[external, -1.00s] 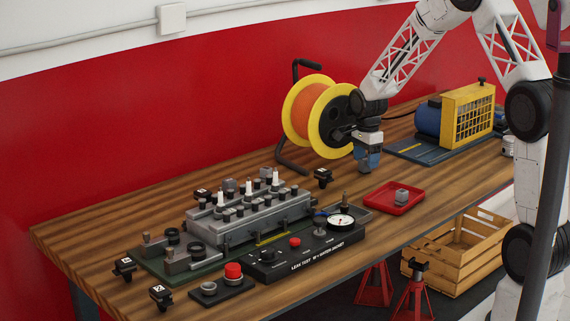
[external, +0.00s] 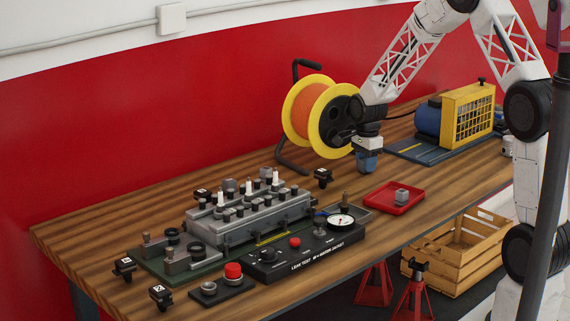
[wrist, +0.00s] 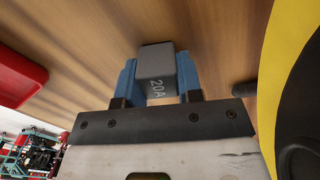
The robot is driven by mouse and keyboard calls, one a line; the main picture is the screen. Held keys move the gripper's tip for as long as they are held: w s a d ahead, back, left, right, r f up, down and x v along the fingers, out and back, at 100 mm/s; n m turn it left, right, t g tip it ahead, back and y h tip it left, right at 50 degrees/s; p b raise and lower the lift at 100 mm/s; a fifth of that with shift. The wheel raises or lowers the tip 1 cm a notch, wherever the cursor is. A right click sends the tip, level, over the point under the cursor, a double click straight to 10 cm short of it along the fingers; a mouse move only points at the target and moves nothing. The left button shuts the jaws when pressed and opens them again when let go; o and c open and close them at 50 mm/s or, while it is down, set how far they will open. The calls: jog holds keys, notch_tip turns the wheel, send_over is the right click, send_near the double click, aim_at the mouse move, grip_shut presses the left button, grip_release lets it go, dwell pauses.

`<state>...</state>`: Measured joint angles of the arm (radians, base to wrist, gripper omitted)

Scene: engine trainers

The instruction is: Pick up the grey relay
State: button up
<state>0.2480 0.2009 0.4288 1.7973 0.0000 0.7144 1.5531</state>
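A grey block-shaped relay marked "20A" (wrist: 157,68) sits between the two blue fingers of my gripper (wrist: 157,58) in the wrist view, with a finger against each side. In the external view, my gripper (external: 367,165) is low over the wooden bench, in front of the cable reel. The relay is hardly visible there, and I cannot tell whether it touches the bench. Another small grey block (external: 401,195) lies in the red tray (external: 381,202), to the right of and nearer than my gripper.
The orange and yellow cable reel (external: 310,115) stands close behind my gripper. The engine block (external: 240,230) and the black test panel (external: 305,250) are at the front left. A blue and yellow compressor (external: 465,115) stands at the right. Bare bench surrounds the tray.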

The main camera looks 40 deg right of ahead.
jog(key=c, duration=0.3)
jog(key=shift+r, duration=0.7)
notch_tip(320, 180, up, 2)
jog(key=shift+r, duration=0.1)
jog(key=s+a, duration=0.1)
jog(key=s, duration=0.4)
jog(key=s+a+r, duration=0.1)
jog(key=s, duration=0.4)
jog(key=s+a, duration=0.2)
jog(key=s, duration=0.3)
jog(key=shift+s+r, duration=0.2)
jog(key=shift+s, duration=0.1)
